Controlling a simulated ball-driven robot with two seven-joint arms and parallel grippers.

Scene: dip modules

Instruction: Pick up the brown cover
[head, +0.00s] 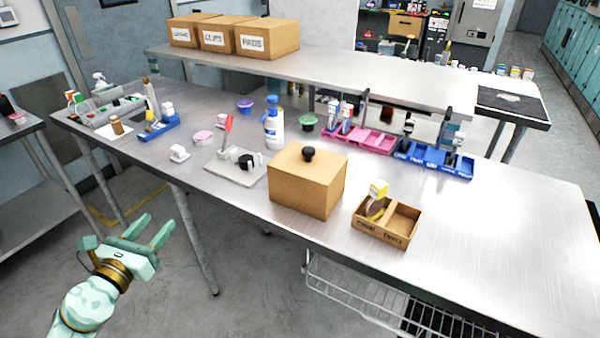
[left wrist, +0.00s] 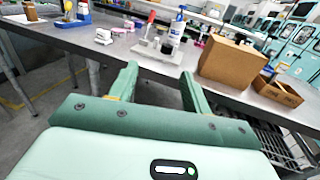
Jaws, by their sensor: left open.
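The brown cover (head: 308,182) is a box-shaped cover with a dark round knob (head: 309,154) on top. It stands on the steel table near the front edge, in the middle of the head view. In the left wrist view the cover (left wrist: 230,64) is right of my fingers, and its knob is not clear there. My left gripper (head: 150,230) is open and empty, in front of the table, well left of the cover and apart from it. Its two fingers show in the left wrist view (left wrist: 160,88) with nothing between them. What is under the cover is hidden. My right gripper is not in view.
A two-part brown tray (head: 412,222) with a yellow-and-white item stands right of the cover. A grey tray (head: 222,170) with small items is to its left, and a white-and-blue bottle (head: 273,130) behind it. The table's right end is clear.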

